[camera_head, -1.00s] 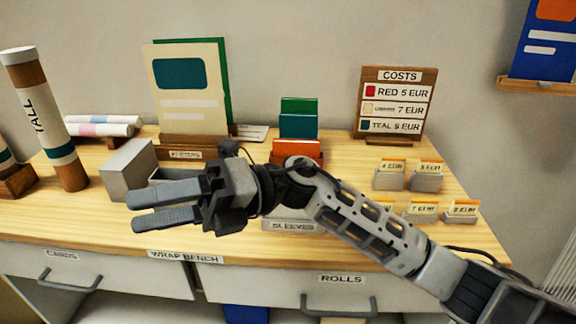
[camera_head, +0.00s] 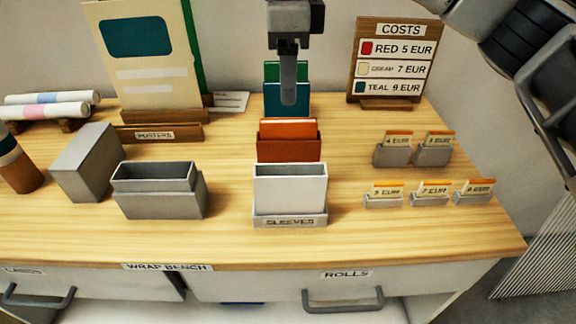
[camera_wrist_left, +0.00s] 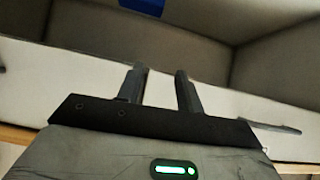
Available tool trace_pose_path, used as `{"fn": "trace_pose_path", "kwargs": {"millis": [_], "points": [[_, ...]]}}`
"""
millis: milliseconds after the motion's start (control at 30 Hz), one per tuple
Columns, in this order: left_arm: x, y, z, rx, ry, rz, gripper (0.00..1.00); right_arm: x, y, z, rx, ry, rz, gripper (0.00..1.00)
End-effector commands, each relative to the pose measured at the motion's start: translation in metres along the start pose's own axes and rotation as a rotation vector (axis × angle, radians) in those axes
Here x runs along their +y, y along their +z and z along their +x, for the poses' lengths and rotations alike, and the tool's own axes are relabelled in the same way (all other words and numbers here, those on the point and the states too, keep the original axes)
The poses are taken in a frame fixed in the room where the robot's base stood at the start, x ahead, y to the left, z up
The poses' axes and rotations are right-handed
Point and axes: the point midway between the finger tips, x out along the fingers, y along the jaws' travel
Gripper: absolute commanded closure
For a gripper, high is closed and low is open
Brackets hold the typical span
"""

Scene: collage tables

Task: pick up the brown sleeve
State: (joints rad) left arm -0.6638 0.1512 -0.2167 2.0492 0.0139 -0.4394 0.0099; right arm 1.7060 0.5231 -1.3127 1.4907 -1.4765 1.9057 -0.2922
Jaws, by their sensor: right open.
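The brown sleeve (camera_head: 289,149) is a rust-brown holder with an orange top. It stands upright in the sleeves rack (camera_head: 290,222), behind a white sleeve (camera_head: 290,187) and in front of the teal sleeve (camera_head: 271,99) and green sleeve (camera_head: 271,72). The white sleeve hides its lower part. My right gripper (camera_head: 288,98) points down, open and empty, in front of the teal and green sleeves in the picture. Its fingers line up, so only one shows clearly. My left gripper (camera_wrist_left: 158,88) shows only in the left wrist view, its fingers apart with nothing between them.
Left of the rack stand a grey open box (camera_head: 158,205), a grey block (camera_head: 88,163) and a poster holder (camera_head: 160,133). Right are small price-card holders (camera_head: 392,153) and the costs board (camera_head: 391,60). Bare wood lies around the rack.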

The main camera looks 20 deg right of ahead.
Motion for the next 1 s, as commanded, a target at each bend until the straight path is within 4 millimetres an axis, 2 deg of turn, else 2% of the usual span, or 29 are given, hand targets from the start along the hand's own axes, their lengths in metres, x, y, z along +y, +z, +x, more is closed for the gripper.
{"fn": "trace_pose_path", "kwargs": {"millis": [100, 200, 467, 700, 800, 1000], "points": [[0.000, -0.002, -0.002, -0.001, 0.000, 0.000, 0.64, 0.001, -0.001, 0.024, 0.001, 0.004, 0.000, 0.47], [0.000, -0.003, -0.003, 0.001, 0.000, 0.000, 0.64, 0.000, 0.000, 0.037, 0.000, 0.002, 0.001, 0.47], [0.000, -0.005, -0.005, 0.000, -0.001, 0.000, 0.64, 0.001, -0.001, 0.056, -0.001, 0.002, 0.001, 0.47], [-0.001, -0.007, -0.008, -0.006, -0.007, -0.002, 0.64, 0.002, -0.002, 0.091, -0.002, 0.003, 0.000, 0.47], [-0.001, -0.004, -0.006, -0.011, -0.008, -0.005, 0.64, 0.002, -0.002, 0.098, -0.002, 0.002, 0.000, 0.47], [-0.002, -0.007, -0.004, -0.004, -0.010, -0.005, 0.64, 0.001, -0.002, 0.099, -0.003, 0.001, 0.000, 0.47]]}}
